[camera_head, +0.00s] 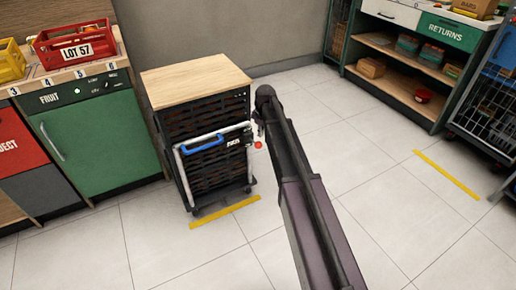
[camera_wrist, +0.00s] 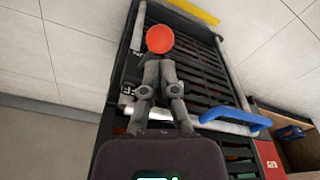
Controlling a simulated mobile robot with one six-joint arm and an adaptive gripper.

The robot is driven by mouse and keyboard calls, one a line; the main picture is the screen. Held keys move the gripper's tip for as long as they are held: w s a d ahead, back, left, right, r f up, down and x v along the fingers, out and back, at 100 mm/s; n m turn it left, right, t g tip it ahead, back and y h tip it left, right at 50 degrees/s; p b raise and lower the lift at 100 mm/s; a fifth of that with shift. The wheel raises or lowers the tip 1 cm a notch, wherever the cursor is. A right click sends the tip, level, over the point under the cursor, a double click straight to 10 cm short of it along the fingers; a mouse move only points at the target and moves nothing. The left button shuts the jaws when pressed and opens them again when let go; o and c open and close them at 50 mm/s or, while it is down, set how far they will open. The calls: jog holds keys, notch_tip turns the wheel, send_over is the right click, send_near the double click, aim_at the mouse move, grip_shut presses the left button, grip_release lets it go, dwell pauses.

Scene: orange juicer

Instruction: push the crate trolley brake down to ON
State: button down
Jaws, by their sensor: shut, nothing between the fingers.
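The crate trolley (camera_head: 207,125) stands beside the green cabinet, with dark slatted crates, a wooden top and a pale tubular frame. Its brake shows as a red ball knob (camera_head: 258,145) at the frame's right side. The red knob (camera_wrist: 160,39) is large in the wrist view, right at my fingertips. My gripper (camera_wrist: 160,62) is shut and empty, its two fingers together and pointing at the knob. I cannot tell if they touch it. In the head view my arm hides most of the gripper. The brake lever behind the knob is hidden.
A blue handle (camera_head: 203,144) crosses the trolley's front and shows close to my gripper in the wrist view (camera_wrist: 236,118). A yellow floor line (camera_head: 225,211) runs before the trolley. The green cabinet (camera_head: 95,140) is left. Open floor lies right, toward the shelves (camera_head: 400,82).

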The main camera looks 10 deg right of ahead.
aim_at(259, 143)
jog(key=shift+w+a+f+b, duration=0.1)
jog(key=shift+f+b, duration=1.05)
jog(key=shift+f, duration=0.1)
jog(key=shift+w+a+f+b, duration=0.1)
jog(key=shift+f+b, duration=1)
jog(key=shift+f, duration=0.3)
notch_tip(259, 143, down, 4)
jog(key=b, duration=0.4)
jog(key=shift+f, duration=0.1)
jog(key=shift+s+r, duration=0.1)
jog(key=shift+r, duration=0.1)
jog(key=shift+s+d+r+p, duration=0.25)
jog(key=shift+s+d, duration=0.25)
jog(key=shift+d, duration=0.05)
jog(key=shift+s+d+r+p, duration=0.2)
jog(key=shift+s+d+r, duration=0.05)
jog(key=shift+s+d, duration=0.25)
jog(key=shift+w+f, duration=0.1)
jog(key=shift+w, duration=0.05)
